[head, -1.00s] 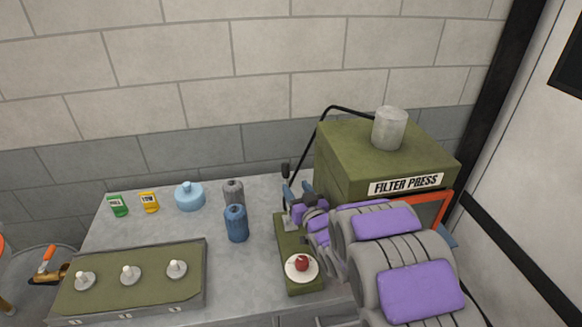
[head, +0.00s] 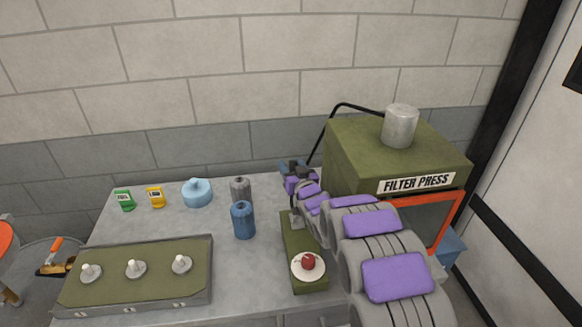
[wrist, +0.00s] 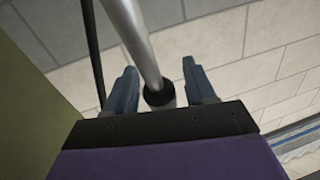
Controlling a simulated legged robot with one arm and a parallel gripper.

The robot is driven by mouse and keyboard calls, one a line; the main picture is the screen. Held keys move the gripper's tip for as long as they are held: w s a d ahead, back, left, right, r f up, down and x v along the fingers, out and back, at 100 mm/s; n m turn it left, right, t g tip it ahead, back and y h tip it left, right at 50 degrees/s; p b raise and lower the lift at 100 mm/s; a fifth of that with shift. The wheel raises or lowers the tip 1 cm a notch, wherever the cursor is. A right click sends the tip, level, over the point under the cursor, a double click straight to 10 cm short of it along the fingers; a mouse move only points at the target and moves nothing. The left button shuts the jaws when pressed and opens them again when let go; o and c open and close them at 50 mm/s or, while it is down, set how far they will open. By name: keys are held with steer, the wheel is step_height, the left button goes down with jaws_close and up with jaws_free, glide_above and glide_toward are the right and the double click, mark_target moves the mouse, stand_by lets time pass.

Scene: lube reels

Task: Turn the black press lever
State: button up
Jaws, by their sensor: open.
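In the wrist view a pale metal rod with a black section at its lower part, which looks like the press lever (wrist: 158,94), runs between the two blue-grey fingers of my gripper (wrist: 160,88). The fingers are open on either side of it, with a gap visible at each side. In the head view my gripper (head: 291,169) is above the far end of the narrow green lever base (head: 299,245). My gripper and arm hide most of the lever there. I cannot tell whether a finger touches it.
The green filter press (head: 395,160) stands right of my gripper, with a black hose (head: 340,106) curving down its left side. Blue (head: 243,219) and grey (head: 240,189) bottles stand to the left. A red button (head: 308,261) sits on the base's near end.

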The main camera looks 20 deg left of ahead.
steer(key=shift+w+a+r, duration=0.1)
steer(key=shift+w, duration=0.05)
steer(key=shift+c, duration=0.3)
jaws_close()
stand_by(0.4)
